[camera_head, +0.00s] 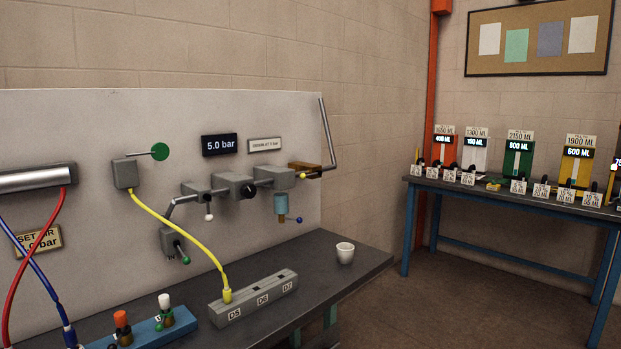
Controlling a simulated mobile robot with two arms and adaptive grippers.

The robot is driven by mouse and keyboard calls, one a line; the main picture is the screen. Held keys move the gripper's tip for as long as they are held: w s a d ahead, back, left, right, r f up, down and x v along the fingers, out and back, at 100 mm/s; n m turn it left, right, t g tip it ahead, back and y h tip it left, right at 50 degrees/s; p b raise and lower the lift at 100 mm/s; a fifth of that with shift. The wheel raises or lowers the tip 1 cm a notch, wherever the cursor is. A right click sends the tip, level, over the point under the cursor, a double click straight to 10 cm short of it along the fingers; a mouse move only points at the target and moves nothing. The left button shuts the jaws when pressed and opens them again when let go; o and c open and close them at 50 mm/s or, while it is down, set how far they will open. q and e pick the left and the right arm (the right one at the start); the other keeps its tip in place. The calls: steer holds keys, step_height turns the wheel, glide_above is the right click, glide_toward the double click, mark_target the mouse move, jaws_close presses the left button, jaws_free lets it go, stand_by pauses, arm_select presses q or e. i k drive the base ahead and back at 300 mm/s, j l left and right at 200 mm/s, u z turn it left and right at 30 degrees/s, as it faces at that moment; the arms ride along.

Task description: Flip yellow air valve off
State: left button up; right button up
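A bright yellow hose (180,226) hangs from a grey box (125,173) on the panel and runs down to the D5 port of a grey block on the bench. A short rod with a green disc (159,152) points right from that box. A row of grey air fittings (233,186) with a black knob sits right of it. A green-tipped lever (183,253) points down on a lower fitting. I cannot tell which part is the yellow air valve. Neither gripper is in view.
A display (219,145) reads 5.0 bar. The grey block (255,298) and a blue block (157,328) with orange and white plugs sit on the dark bench. A white cup (345,252) stands near its right edge. Another table (515,203) stands at right, with floor between.

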mark_target(303, 176)
steer(key=i+l+z, duration=0.15)
steer(key=i+l, duration=1.45)
